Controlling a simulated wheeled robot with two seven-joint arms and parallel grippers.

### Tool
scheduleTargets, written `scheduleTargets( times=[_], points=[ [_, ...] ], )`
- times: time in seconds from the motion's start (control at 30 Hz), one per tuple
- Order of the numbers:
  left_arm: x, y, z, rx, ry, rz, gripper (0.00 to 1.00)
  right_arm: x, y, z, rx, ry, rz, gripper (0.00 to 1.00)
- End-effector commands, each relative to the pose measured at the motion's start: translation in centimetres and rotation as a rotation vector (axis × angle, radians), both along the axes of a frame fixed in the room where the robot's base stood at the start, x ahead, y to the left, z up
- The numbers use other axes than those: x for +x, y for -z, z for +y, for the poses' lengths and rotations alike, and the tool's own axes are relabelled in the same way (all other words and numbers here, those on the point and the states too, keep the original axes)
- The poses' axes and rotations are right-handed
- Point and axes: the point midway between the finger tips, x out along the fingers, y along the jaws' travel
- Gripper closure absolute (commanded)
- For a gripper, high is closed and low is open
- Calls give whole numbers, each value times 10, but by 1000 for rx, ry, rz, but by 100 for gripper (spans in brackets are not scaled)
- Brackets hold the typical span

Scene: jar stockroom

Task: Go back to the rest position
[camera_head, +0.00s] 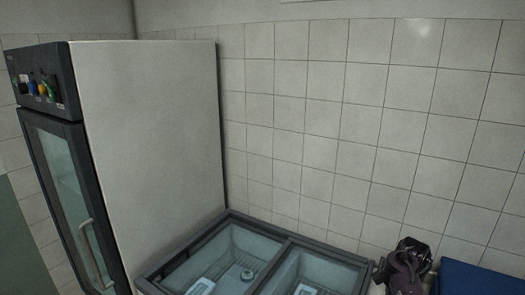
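Neither of my grippers can be made out in the head view. No jar can be clearly made out either. A tall cabinet (150,150) with a light side panel and a dark-framed glass door (65,175) stands at the left. The door has a pale handle (90,255) and looks shut. A low dark-framed unit (258,228) with two open-looking pale compartments is at the bottom centre, cut off by the lower edge.
A dark, lumpy object (405,268), too unclear to name, is at the bottom right. Beside it is a blue flat-topped thing (480,279), partly cut off. A white tiled wall (345,115) closes off the back. The floor is not visible.

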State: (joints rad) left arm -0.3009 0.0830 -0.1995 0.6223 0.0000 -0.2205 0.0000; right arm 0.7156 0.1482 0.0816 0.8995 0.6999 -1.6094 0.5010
Motion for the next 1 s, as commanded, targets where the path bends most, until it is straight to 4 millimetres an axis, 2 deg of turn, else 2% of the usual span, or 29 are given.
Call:
scheduleTargets(
  times=[0.17,0.37,0.47,0.57,0.7,0.8,1.0],
  points=[
    [9,-1,-6,-7,-1,-12,64,-15,13,7,-33,-117,-12,41],
    [6,0,-6,-8,-1,-8,64,-43,28,22,-79,-316,-30,41],
    [1,0,-5,-6,-1,-1,64,-67,35,37,-107,-463,-41,41],
    [-3,1,-3,-4,-1,5,64,-102,38,61,-136,-655,-57,41],
    [-3,0,-3,-3,-1,4,64,-156,30,99,-167,-930,-88,41],
    [-2,0,-3,-4,-1,3,64,-188,18,121,-179,-1081,-112,41],
    [-2,0,-2,-2,0,4,64,-232,-6,151,-192,-1277,-152,41]
  ],
)
